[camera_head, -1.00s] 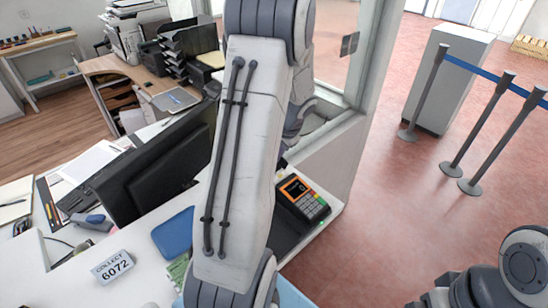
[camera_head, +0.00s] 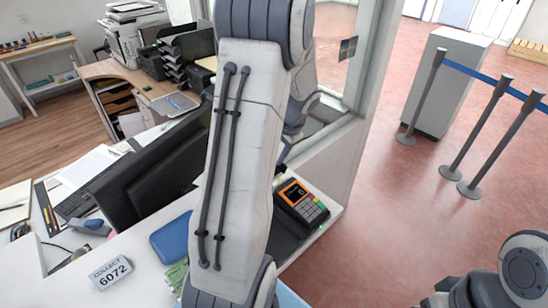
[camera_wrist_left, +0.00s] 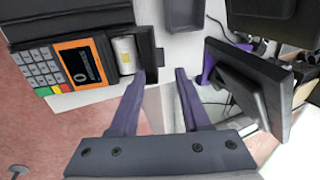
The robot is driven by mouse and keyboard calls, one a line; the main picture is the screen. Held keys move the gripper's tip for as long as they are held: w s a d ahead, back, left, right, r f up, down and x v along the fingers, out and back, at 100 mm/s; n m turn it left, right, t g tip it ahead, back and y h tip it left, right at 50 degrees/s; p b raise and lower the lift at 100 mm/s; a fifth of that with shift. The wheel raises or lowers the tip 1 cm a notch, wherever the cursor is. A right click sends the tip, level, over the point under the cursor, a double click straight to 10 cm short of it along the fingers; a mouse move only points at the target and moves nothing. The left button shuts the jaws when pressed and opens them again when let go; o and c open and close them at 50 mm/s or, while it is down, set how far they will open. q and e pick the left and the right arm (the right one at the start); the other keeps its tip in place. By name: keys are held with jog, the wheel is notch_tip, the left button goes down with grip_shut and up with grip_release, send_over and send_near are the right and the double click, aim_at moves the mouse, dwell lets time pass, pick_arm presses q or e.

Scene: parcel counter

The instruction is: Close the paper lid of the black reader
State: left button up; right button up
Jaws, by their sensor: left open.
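The black reader (camera_head: 302,204) stands at the counter's right end, with an orange-framed screen and grey keys. In the left wrist view the reader (camera_wrist_left: 48,62) is at upper left. A white paper roll (camera_wrist_left: 124,52) shows in its open compartment. A black upright flap, which looks like the raised paper lid (camera_wrist_left: 146,42), stands at the compartment's right side. My left gripper (camera_wrist_left: 160,75) is open and empty, its fingertips just below and right of the lid; contact cannot be told. In the head view my left arm hides this gripper and part of the reader. My right gripper is out of view.
A monitor (camera_wrist_left: 245,85) stands close to the right of my left gripper; it also shows in the head view (camera_head: 150,185). A blue pad (camera_head: 172,238) and a "COLLECT 6072" sign (camera_head: 110,271) lie on the counter. A glass partition post (camera_head: 368,75) rises behind the reader.

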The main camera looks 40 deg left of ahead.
pick_arm(q)
jog(key=v, duration=0.7)
jog(key=shift+r+b, duration=0.3)
jog(key=shift+b, duration=0.1)
jog(key=shift+d, duration=0.1)
